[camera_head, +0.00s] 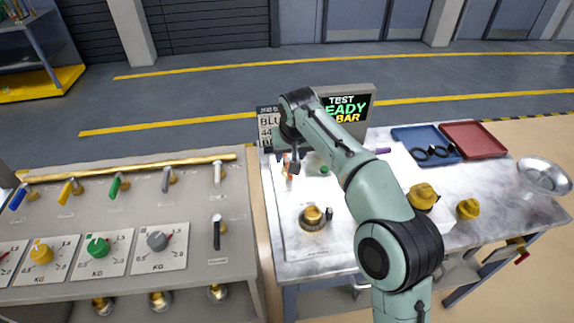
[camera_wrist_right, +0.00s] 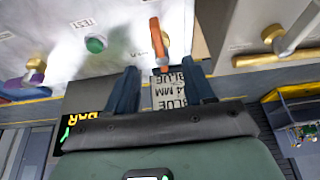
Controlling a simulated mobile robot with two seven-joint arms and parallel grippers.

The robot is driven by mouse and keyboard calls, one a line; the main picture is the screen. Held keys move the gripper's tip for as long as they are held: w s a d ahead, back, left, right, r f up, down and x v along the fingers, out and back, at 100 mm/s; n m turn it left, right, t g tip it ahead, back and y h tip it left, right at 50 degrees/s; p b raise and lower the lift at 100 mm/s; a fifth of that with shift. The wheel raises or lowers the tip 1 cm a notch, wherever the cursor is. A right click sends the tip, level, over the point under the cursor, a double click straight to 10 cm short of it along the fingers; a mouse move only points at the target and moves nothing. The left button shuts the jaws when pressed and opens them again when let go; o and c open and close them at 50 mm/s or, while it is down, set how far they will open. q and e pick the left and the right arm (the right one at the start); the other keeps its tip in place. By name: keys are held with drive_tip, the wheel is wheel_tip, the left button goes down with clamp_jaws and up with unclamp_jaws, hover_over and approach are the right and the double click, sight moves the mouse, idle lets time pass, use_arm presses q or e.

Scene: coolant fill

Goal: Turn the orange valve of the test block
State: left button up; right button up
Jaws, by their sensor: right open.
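The orange valve (camera_head: 287,169) stands at the left back of the white test block (camera_head: 290,235), partly hidden by my right gripper in the head view. My right gripper (camera_head: 288,161) is open above and beside the valve. In the right wrist view the orange handle (camera_wrist_right: 158,42) lies just beyond the fingertips, near the line midway between the two fingers of the gripper (camera_wrist_right: 161,84). No contact shows. The green button (camera_wrist_right: 95,44) labelled TEST sits left of the handle there. My left gripper is out of view.
A screen (camera_head: 345,105) and a label card (camera_head: 266,127) stand behind the block. A brass-knobbed fitting (camera_head: 313,215) is on the front of the block. Blue (camera_head: 428,142) and red (camera_head: 473,139) trays, a metal bowl (camera_head: 545,176) and a yellow cap (camera_head: 468,209) lie right. A grey valve bench (camera_head: 130,215) stands left.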

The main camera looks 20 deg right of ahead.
drive_tip(key=x, duration=0.8)
drive_tip(key=shift+w+b, duration=0.1)
drive_tip(key=shift+b, duration=0.25)
drive_tip(key=shift+c, duration=0.3)
clamp_jaws()
